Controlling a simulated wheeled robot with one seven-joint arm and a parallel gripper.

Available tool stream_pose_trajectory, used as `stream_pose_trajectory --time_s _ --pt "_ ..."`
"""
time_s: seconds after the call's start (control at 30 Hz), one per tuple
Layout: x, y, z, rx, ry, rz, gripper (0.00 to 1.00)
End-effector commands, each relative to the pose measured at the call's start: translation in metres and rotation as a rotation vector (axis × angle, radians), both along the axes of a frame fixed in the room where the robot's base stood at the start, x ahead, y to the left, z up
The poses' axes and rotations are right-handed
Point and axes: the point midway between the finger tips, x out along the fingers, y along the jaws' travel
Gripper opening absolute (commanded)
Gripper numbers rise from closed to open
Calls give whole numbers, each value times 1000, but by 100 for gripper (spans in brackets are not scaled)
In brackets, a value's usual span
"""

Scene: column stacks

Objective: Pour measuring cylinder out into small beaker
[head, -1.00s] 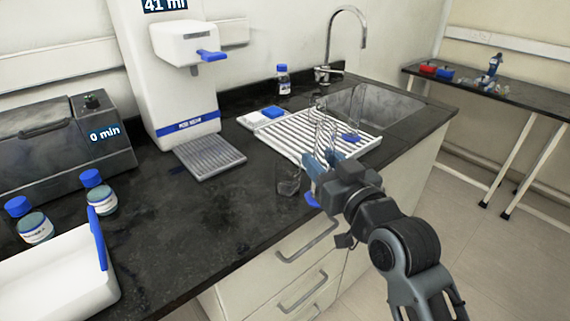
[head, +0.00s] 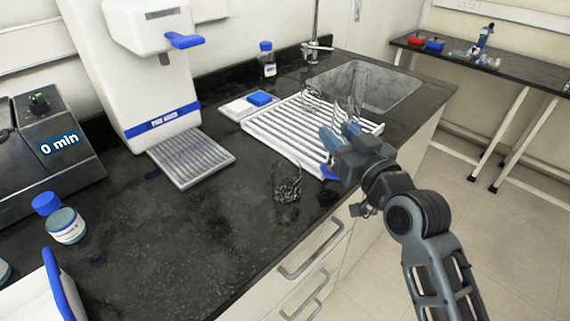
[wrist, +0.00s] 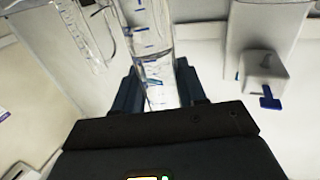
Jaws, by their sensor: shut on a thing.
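My gripper (head: 341,143) is shut on a clear glass measuring cylinder (head: 358,96) with blue markings. In the wrist view the cylinder (wrist: 150,55) stands between the two dark fingers (wrist: 158,90) and looks to hold clear liquid. In the head view it is held close to upright, over the front right part of the white drying rack. Its blue foot (head: 327,171) shows below the gripper. The small glass beaker (head: 286,182) stands upright on the black counter, left of my gripper and apart from it. I cannot tell whether the beaker holds anything.
The white ribbed drying rack (head: 283,138) lies behind the beaker, with another glass vessel (head: 312,97) on it. A white dispenser (head: 150,75) with a drip tray (head: 190,160) stands left. A blue-capped bottle (head: 66,226) is nearer. The counter left of the beaker is clear.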

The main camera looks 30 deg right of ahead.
Motion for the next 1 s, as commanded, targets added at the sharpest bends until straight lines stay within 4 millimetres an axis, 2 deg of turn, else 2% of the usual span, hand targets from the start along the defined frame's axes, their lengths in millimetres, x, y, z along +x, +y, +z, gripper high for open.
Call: stream_pose_trajectory --time_s 0.37,1.0 --pt "0 4 4 -103 20 1 1" --pt "4 18 5 -502 103 1 1"
